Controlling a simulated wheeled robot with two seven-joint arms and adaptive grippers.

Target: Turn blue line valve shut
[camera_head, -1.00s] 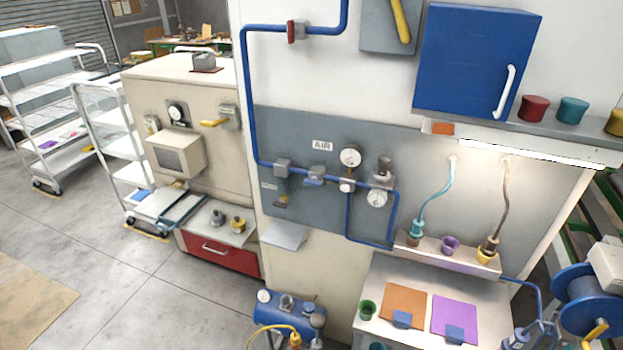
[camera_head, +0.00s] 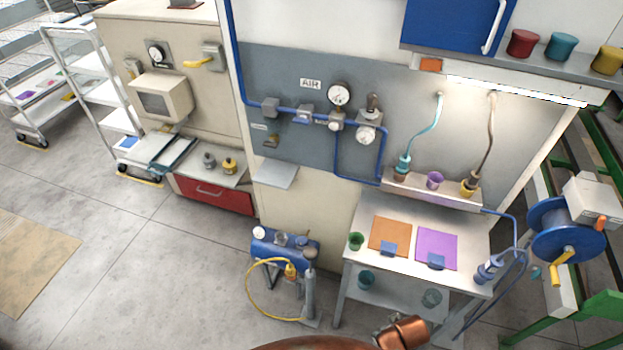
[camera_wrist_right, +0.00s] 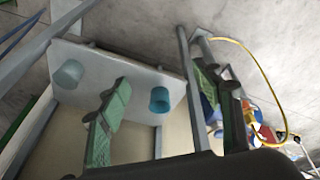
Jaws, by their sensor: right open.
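The blue air line (camera_head: 238,60) runs down the wall and then right across the grey panel (camera_head: 290,75) marked AIR. A small valve with a blue handle (camera_head: 303,113) sits on its horizontal run, left of the round gauge (camera_head: 339,94). Whether the valve is open or shut is too small to tell. My right gripper (camera_wrist_right: 160,75) is open and empty in the wrist view, its two green fingers spread wide. It points toward a shelf with teal cups, away from the valve. My left gripper is not in view.
The bench (camera_head: 363,217) holds an orange mat and a purple mat. Teal cups (camera_head: 366,280) stand on its lower shelf. A blue compressor (camera_head: 270,247) with a yellow hose stands on the floor left of it. A hose reel (camera_head: 567,230) is at right.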

